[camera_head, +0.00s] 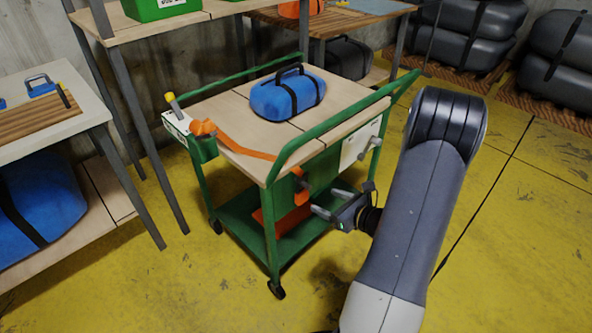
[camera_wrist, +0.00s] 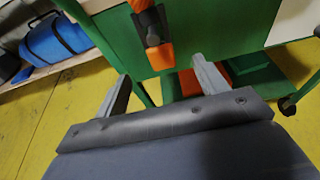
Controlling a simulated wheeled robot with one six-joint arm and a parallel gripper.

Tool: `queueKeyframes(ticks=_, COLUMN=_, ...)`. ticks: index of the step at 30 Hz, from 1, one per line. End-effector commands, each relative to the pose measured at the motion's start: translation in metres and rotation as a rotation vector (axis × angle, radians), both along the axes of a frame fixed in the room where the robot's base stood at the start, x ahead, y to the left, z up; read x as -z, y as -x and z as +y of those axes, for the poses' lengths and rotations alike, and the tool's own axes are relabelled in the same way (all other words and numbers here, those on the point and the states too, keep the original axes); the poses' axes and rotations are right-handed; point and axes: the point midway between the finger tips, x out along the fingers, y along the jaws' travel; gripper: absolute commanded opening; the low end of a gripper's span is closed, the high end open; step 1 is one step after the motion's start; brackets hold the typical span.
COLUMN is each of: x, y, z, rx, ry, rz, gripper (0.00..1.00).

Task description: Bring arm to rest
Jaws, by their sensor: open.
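My gripper (camera_head: 322,203) is at the end of my grey arm, in front of the green cart's near end, in the head view. Its two fingers are apart with nothing between them. In the wrist view the spread fingers of my gripper (camera_wrist: 158,90) point toward the green cart panel (camera_wrist: 205,35). An orange and grey item (camera_wrist: 152,28) hangs on that panel, just beyond the fingers. In the head view this hanging item (camera_head: 299,184) is just above and left of the fingertips.
The green cart (camera_head: 240,144) carries a blue strapped bag (camera_head: 288,95) and an orange strap (camera_head: 235,145). A workbench (camera_head: 88,120) stands at left. Black bundles (camera_head: 468,35) lie on pallets at the back right. Yellow floor (camera_head: 510,250) is clear at right.

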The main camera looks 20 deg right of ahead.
Motion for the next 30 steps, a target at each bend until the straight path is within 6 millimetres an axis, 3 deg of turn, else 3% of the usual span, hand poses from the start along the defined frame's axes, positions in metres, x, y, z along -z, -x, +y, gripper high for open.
queueKeyframes(ticks=14, x=0.003, y=-0.007, z=0.003, rx=-0.001, ry=0.000, rz=0.000, gripper=0.69)
queueKeyframes(ticks=30, x=0.031, y=-0.091, z=0.036, rx=-0.007, ry=0.000, rz=0.001, gripper=0.69)
